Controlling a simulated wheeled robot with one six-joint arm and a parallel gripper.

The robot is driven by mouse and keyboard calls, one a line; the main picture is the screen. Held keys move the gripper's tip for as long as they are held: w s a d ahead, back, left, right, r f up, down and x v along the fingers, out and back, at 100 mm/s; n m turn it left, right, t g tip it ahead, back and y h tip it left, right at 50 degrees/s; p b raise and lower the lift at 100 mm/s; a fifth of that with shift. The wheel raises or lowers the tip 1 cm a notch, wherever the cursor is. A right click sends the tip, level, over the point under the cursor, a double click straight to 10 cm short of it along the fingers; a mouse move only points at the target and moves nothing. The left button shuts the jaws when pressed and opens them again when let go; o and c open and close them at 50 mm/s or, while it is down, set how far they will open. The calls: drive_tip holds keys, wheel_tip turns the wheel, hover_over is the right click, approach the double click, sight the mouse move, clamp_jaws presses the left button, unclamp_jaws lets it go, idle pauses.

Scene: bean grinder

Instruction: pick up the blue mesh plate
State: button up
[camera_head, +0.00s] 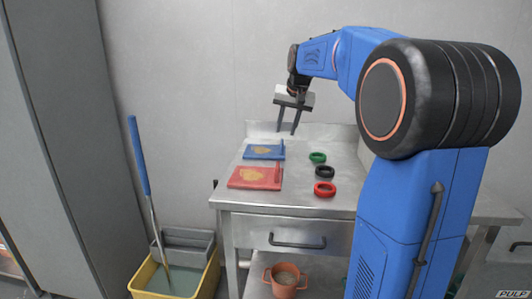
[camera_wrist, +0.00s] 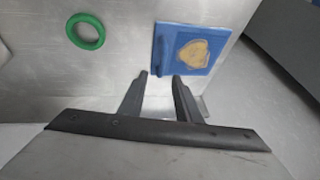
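The blue mesh plate (camera_head: 262,153) lies flat on the metal table, behind a similar red plate. It is square, with a tan patch in its middle and an upright blue handle at its right edge. In the wrist view the blue plate (camera_wrist: 208,50) is at upper right, just beyond the fingertips, with its handle along its left side. My gripper (camera_head: 287,133) hangs above the table, near the handle side of the blue plate. Its two fingers (camera_wrist: 160,75) are apart with nothing between them. How high the fingertips are above the plate is hard to tell.
A red plate (camera_head: 256,178) with a handle lies in front. A green ring (camera_head: 317,157), a black ring (camera_head: 324,172) and a red ring (camera_head: 325,189) lie to the right. A yellow mop bucket (camera_head: 143,283) stands on the floor at left. Bare table (camera_head: 296,190) lies between plates and rings.

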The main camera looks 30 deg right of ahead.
sight(282, 140)
drive_tip(key=shift+x, duration=2.75)
drive_tip(key=shift+a, duration=0.15)
clamp_jaws()
